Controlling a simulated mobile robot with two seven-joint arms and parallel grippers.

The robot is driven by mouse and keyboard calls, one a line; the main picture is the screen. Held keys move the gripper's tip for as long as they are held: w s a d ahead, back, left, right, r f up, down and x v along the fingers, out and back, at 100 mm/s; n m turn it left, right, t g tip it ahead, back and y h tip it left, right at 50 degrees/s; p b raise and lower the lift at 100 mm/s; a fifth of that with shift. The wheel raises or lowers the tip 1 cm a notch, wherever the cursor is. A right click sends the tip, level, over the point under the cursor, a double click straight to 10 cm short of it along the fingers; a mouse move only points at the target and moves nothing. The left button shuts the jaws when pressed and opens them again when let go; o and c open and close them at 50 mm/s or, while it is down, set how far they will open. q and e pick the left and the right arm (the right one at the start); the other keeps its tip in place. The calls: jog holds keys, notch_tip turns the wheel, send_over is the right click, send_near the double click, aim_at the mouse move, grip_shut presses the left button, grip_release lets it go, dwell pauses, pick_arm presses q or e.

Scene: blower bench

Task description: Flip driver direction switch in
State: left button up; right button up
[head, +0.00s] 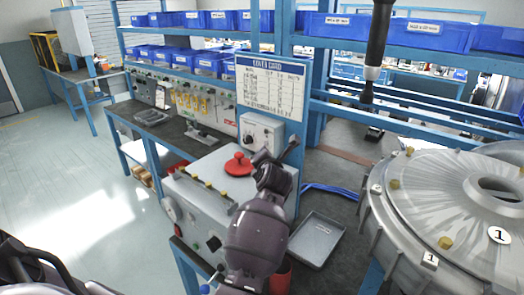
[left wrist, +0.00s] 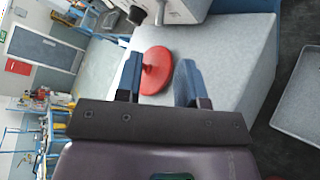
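A dark driver (head: 378,42) hangs upright at the upper right of the head view, in front of the blue shelf frame. Its direction switch is too small to make out. My left gripper (head: 275,153) is over the bench box, below and left of the driver and well apart from it. In the left wrist view my left gripper (left wrist: 160,62) has its two blue fingers apart with nothing held. A red round knob (left wrist: 156,70) on the box shows beyond and between the fingers. My right gripper is not in view.
A large round metal housing (head: 450,205) fills the right side. A grey tray (head: 316,240) lies on the bench between it and my left arm. A grey box with the red knob (head: 238,164) and a white control box (head: 262,131) stand near my gripper. Blue bins (head: 340,30) line the shelf.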

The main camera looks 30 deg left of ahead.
pick_arm(q)
jog(key=x, duration=0.8)
jog(key=shift+w+a+f, duration=0.1)
jog(key=shift+w+a, duration=0.15)
jog(key=shift+a, duration=0.05)
grip_shut()
